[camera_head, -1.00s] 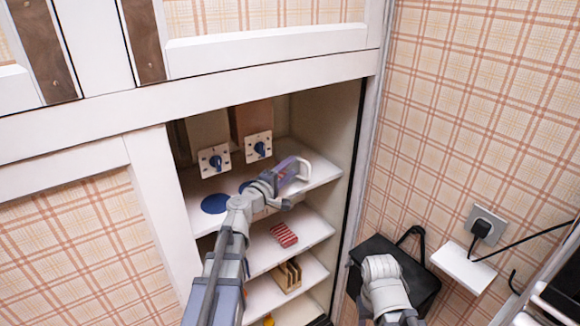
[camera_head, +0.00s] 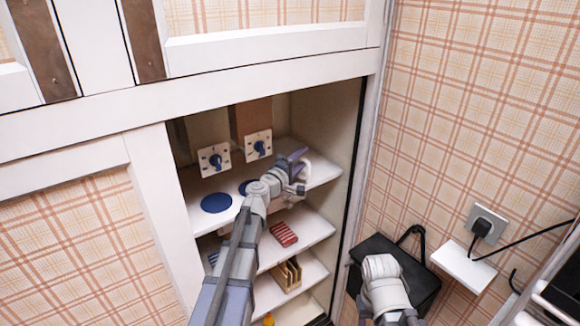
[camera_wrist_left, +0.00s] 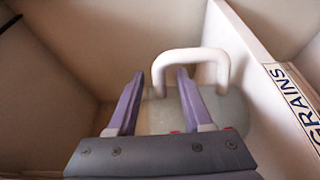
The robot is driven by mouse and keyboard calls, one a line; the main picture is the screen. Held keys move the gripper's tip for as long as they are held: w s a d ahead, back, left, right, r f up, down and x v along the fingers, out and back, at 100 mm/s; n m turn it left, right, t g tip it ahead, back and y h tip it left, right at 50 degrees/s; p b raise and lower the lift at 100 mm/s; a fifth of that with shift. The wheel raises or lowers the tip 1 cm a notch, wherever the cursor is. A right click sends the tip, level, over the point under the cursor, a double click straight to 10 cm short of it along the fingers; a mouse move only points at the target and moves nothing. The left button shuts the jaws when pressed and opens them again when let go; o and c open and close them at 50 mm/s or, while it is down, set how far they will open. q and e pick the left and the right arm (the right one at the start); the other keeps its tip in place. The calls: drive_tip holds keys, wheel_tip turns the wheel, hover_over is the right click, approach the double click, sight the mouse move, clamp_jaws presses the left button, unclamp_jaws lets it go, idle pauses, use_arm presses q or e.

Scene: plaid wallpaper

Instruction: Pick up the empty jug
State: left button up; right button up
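The jug (camera_wrist_left: 152,117) shows in the left wrist view as a pale, see-through body with a thick white handle (camera_wrist_left: 190,56). In the head view a bit of white that looks like its handle (camera_head: 322,165) shows behind my left gripper (camera_head: 298,166), at the right end of the upper shelf. My left gripper's purple fingers (camera_wrist_left: 158,82) are apart and nothing is clamped between them. The right finger overlaps the handle in the picture, and the handle's left leg appears between the fingers. Whether the jug is empty cannot be told. My right arm shows, but its fingers do not.
The upper shelf (camera_head: 225,190) has a blue disc (camera_head: 216,203) and two switch plates (camera_head: 258,145) behind. Lower shelves hold a red striped item (camera_head: 283,234) and wooden slats (camera_head: 287,275). A white panel labelled GRAINS (camera_wrist_left: 297,105) stands right. A black object (camera_head: 420,285) is near my right arm.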

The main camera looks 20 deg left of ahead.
use_arm(q)
clamp_jaws()
idle(0.3)
drive_tip(key=shift+r, duration=0.1)
idle(0.4)
